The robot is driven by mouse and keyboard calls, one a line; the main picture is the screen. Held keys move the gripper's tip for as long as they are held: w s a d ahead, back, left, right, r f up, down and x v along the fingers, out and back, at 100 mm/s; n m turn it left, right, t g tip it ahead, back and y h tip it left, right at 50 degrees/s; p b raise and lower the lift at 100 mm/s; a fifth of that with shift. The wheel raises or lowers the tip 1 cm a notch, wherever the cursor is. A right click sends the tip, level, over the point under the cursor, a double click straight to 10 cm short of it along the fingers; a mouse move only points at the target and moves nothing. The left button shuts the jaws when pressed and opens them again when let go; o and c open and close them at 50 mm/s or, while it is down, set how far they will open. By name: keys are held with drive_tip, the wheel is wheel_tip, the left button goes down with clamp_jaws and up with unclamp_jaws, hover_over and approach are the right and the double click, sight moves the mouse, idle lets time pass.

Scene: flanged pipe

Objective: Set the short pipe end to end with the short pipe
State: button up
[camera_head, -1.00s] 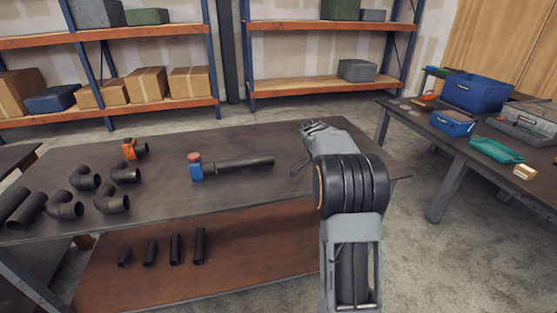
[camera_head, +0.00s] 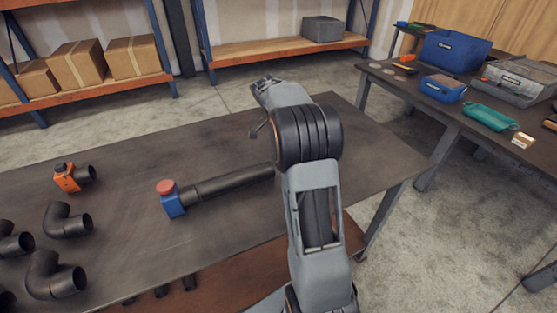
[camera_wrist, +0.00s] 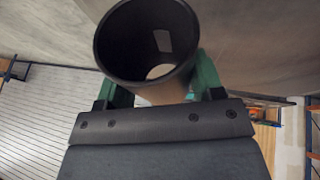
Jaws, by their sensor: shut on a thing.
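My gripper (camera_wrist: 157,88) is shut on a short black pipe (camera_wrist: 128,48) in the wrist view. Its green fingers lie on either side of the pipe, and the pipe's open end faces the camera. Another black pipe (camera_head: 232,183) lies on the dark table (camera_head: 130,225), left of my arm. Its left end meets a blue fitting with a red cap (camera_head: 171,198). Its right end lies close to my arm in the picture.
An orange fitting (camera_head: 67,177) and several black elbows (camera_head: 66,221) are on the table's left side. More short pipes lie on the lower shelf (camera_head: 220,280). A second table (camera_head: 440,112) with blue bins (camera_head: 453,53) stands at the right. The table's back middle is clear.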

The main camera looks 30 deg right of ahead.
drive_tip(key=f, duration=0.1)
drive_tip(key=w+f, duration=0.1)
drive_tip(key=f, duration=0.1)
drive_tip(key=shift+a+f, duration=0.1)
drive_tip(key=shift+f, duration=0.2)
drive_tip(key=shift+s+f+p, duration=0.15)
drive_tip(key=shift+f+p, duration=0.15)
drive_tip(key=shift+f, duration=2.8)
drive_tip(key=shift+f, duration=0.15)
drive_tip(key=shift+f+b, duration=0.15)
drive_tip(key=shift+b, duration=0.15)
drive_tip(key=o, duration=1.2)
drive_tip(key=shift+o, duration=0.2)
